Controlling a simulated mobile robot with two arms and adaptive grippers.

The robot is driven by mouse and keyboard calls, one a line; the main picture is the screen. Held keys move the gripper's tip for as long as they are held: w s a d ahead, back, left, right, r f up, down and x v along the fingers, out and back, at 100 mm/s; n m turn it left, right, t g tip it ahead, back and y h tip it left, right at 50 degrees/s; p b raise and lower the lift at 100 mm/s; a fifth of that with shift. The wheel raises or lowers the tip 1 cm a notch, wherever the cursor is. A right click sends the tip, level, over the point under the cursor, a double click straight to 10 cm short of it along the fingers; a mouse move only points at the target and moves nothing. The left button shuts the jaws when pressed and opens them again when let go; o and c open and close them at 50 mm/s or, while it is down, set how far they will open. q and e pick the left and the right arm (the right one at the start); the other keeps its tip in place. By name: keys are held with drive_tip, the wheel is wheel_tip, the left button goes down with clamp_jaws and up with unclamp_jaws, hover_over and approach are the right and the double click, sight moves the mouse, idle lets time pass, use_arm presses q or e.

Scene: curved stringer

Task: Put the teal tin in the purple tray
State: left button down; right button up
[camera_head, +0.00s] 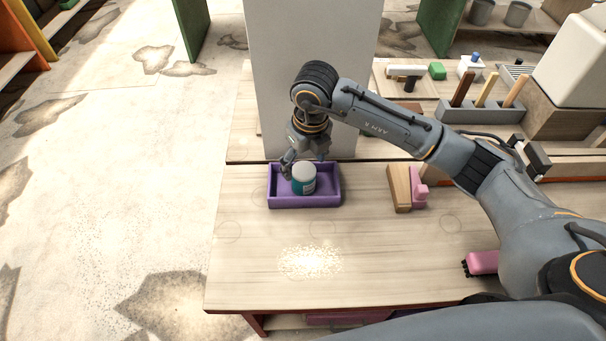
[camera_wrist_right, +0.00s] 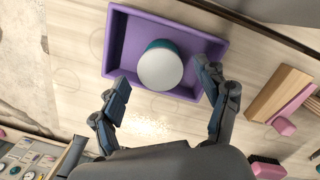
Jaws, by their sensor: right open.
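The teal tin (camera_head: 304,183) with a whitish lid stands upright inside the purple tray (camera_head: 333,201) on the wooden table. In the right wrist view the tin (camera_wrist_right: 160,69) shows from above, within the walls of the tray (camera_wrist_right: 112,44). My right gripper (camera_head: 305,163) is just above and behind the tin in the head view. In the wrist view its two fingers (camera_wrist_right: 163,88) are spread wide, one on each side of the tin, and hold nothing. My left gripper is not in either view.
A wooden block (camera_head: 399,187) and a pink piece (camera_head: 419,189) lie right of the tray. A pink brush (camera_head: 482,263) lies near the front right. A grey panel (camera_head: 300,80) rises behind the tray. The table's front left is clear.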

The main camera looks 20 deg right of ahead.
sight(306, 172)
drive_tip(key=r, duration=0.5)
drive_tip(key=shift+s+d+r+b, duration=0.1)
drive_tip(key=shift+s+r+b, duration=0.1)
drive_tip(key=shift+s+b, duration=0.1)
